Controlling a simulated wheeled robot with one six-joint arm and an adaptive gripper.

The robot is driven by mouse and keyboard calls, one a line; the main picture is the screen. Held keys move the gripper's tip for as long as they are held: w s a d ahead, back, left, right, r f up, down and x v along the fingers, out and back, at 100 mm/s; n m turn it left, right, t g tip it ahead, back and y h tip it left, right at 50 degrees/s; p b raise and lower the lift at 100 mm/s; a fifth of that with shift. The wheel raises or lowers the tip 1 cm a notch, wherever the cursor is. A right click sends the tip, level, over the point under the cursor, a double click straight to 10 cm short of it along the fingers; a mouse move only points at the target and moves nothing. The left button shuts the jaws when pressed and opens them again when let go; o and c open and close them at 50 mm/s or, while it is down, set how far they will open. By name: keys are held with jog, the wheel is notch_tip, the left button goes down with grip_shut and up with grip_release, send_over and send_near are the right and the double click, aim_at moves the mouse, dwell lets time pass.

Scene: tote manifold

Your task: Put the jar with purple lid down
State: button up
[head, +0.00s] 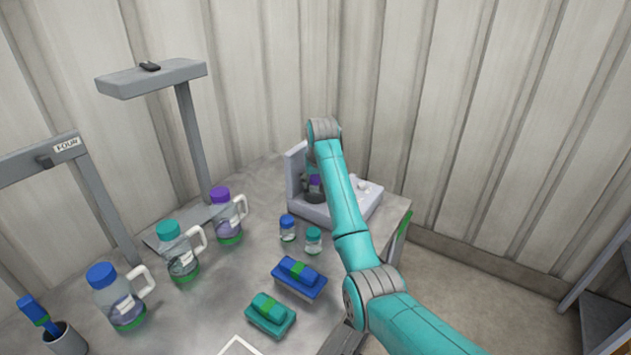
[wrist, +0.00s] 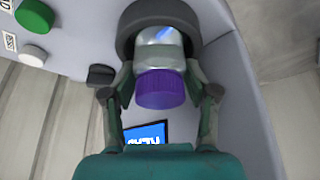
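The jar with purple lid (wrist: 160,88) is in the middle of the wrist view, its clear body reaching into a dark round ring on a pale grey device (wrist: 235,100). My gripper (wrist: 160,72) has one finger on each side of the jar, tips closed in against it just behind the lid. Whether the jar's base rests on the device is hidden. In the head view the purple lid (head: 315,181) shows small at the device (head: 366,205), beside my arm.
Blue (head: 300,278) and teal (head: 270,314) blocks lie nearer. Purple (head: 227,215), teal (head: 181,252) and blue-lidded (head: 120,297) jugs stand left. Bare table lies between.

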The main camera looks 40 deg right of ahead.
aim_at(319, 196)
jog(key=shift+s+f, duration=0.15)
jog(key=shift+f, duration=0.2)
jog(key=v, duration=1.3)
jog(key=shift+w+r, duration=0.3)
jog(key=shift+r, duration=0.1)
jog(key=shift+d, duration=0.1)
